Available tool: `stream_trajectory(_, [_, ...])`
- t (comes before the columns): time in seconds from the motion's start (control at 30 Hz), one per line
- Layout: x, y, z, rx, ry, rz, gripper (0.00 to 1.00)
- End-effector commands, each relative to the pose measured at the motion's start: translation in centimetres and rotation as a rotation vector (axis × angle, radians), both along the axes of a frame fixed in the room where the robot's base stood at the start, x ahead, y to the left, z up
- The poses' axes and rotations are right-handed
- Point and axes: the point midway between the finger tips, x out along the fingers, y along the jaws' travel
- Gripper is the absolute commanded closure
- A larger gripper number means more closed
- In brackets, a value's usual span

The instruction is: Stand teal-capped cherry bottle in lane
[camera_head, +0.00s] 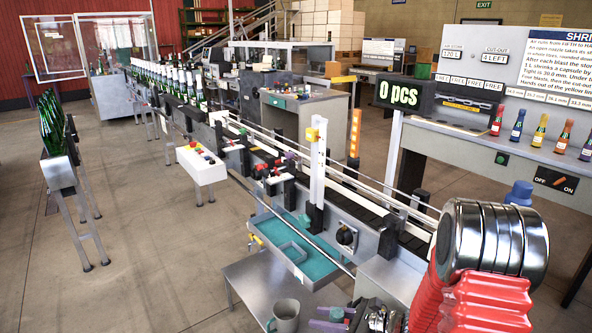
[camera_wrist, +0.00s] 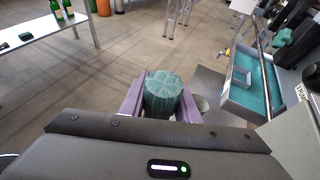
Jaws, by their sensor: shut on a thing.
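In the head view my gripper (camera_head: 333,318) is at the bottom edge, and its purple fingers show around a small teal top. In the wrist view the fingers of my gripper (camera_wrist: 160,105) are shut on the teal-capped bottle (camera_wrist: 163,88). I see its pleated teal cap nearly end-on. The conveyor lane (camera_head: 375,206) between metal rails runs from the back left to the front right, beyond the gripper. The bottle is apart from it.
A grey mug (camera_head: 286,314) stands on a low metal table (camera_head: 247,284) left of my gripper. A teal-lined tray (camera_head: 312,262) hangs on the conveyor's near side. A white post (camera_head: 318,160) rises beside the lane. Several bottles (camera_head: 170,77) stand farther back.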

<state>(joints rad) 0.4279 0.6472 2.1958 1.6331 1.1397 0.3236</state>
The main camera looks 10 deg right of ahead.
Motion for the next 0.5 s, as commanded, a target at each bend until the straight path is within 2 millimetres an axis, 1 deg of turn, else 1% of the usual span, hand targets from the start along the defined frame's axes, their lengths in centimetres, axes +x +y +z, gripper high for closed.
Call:
stream_trajectory(0.27, [0.09, 0.11, 0.01, 0.001, -0.002, -0.013, 1.0])
stream_trajectory(0.5, [0.11, 0.65, -0.83, 0.003, 0.001, -0.092, 1.0])
